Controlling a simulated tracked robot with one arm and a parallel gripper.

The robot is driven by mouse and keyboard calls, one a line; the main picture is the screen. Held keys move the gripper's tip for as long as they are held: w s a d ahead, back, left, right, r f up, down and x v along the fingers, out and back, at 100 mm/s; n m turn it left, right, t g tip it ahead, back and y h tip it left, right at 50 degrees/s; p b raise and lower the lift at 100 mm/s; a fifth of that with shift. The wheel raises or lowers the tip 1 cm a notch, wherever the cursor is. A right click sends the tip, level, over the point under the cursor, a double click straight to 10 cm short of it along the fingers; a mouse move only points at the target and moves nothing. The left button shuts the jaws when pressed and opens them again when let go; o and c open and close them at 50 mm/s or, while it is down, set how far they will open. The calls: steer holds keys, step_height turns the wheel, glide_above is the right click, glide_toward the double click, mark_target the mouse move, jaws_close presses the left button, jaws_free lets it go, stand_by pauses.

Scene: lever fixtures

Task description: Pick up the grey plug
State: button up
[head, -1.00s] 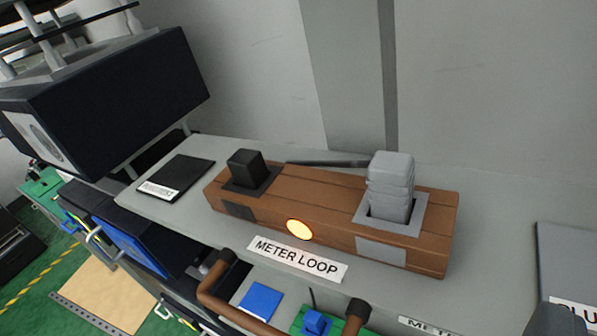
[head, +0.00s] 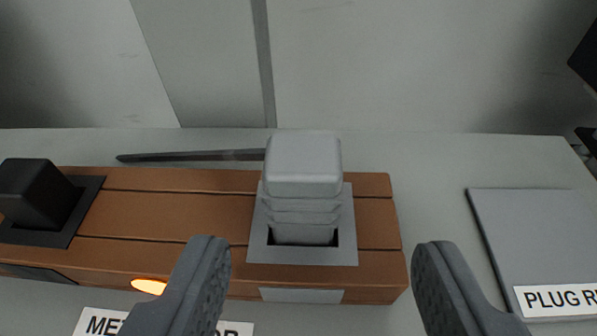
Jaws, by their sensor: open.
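The grey plug (head: 303,180) stands upright in a square grey-framed socket on the right part of a brown wooden block (head: 170,217). It has a smooth block top and ribbed sides, and its lower end is hidden in the socket. My gripper (head: 317,262) is open, one finger at the lower left and one at the lower right. The plug appears in the gap between the fingers but beyond them, with no visible contact.
A black plug (head: 38,195) stands on the block's left part. A thin dark rod (head: 190,156) lies behind the block. A grey pad (head: 530,235) with a partly cut-off "PLUG R" label lies at right. A wall (head: 400,70) rises behind. The shelf between block and pad is clear.

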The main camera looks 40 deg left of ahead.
mark_target(299, 211)
steer(key=x, duration=0.4)
steer(key=shift+r+p, duration=0.1)
steer(key=shift+p, duration=0.3)
steer(key=shift+s+a+f+p+x, duration=0.15)
steer(key=shift+p+x, duration=0.3)
steer(key=shift+x, duration=0.5)
steer(key=shift+s+a+f+p+x, duration=0.15)
steer(key=shift+p+x, duration=0.3)
steer(key=shift+x, duration=0.55)
steer(key=shift+w+a+f, duration=0.2)
steer(key=shift+w+a, duration=0.15)
steer(key=shift+w, duration=0.2)
steer(key=c, duration=1.1)
